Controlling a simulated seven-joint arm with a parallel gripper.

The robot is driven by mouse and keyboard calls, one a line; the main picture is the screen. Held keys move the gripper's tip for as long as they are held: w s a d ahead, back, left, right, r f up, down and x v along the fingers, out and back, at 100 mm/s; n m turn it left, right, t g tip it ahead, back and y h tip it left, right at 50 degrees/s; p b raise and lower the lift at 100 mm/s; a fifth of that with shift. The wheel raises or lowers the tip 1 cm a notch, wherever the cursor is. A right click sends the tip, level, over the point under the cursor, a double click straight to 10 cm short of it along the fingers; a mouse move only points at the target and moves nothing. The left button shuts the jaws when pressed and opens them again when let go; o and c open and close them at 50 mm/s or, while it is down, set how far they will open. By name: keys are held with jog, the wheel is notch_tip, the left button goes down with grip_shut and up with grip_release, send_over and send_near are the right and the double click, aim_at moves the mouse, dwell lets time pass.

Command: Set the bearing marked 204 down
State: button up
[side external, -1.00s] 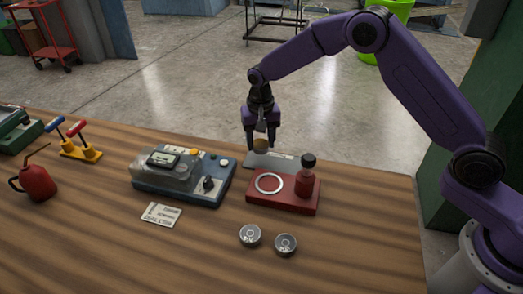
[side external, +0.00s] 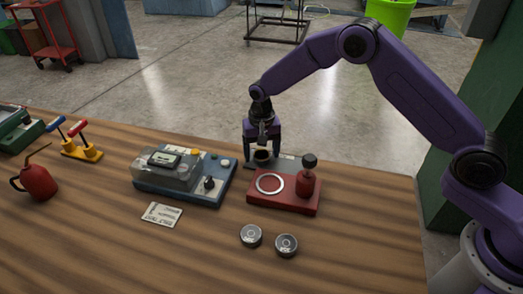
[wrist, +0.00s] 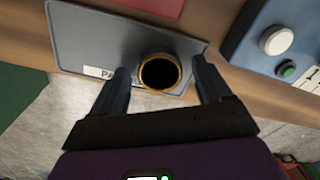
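My gripper (side external: 262,157) is low over the grey plate (wrist: 85,38) at the table's far edge. A small round piece with a dark centre and a brassy rim (wrist: 160,73) stands on the plate between my fingers. In the wrist view there is a gap on both sides of it, so my gripper is open around it. No number can be read on this piece. Two silver round bearings, one left (side external: 251,235) and one right (side external: 286,244), lie on the table at the front; their marks are too small to read.
The front table is mostly clear.

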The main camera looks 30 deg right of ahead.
aim_at(261, 155)
notch_tip(261, 155, up, 12)
jog(key=shift+r, duration=0.15)
dwell(0.5)
jog(key=s+d+r+n, duration=0.2)
jog(key=s+r+n, duration=0.15)
jog(key=s, duration=0.65)
jog(key=s+d+r+n, duration=0.25)
jog(key=s+n, duration=0.25)
jog(key=s, duration=0.5)
jog(key=s+d+n, duration=0.4)
jog(key=s+d, duration=0.1)
jog(key=s, duration=0.4)
jog(key=s+d+n, duration=0.3)
jog(key=s+d, duration=0.3)
jog(key=s, duration=0.4)
jog(key=shift+f+n, duration=0.15)
jog(key=shift+n, duration=0.2)
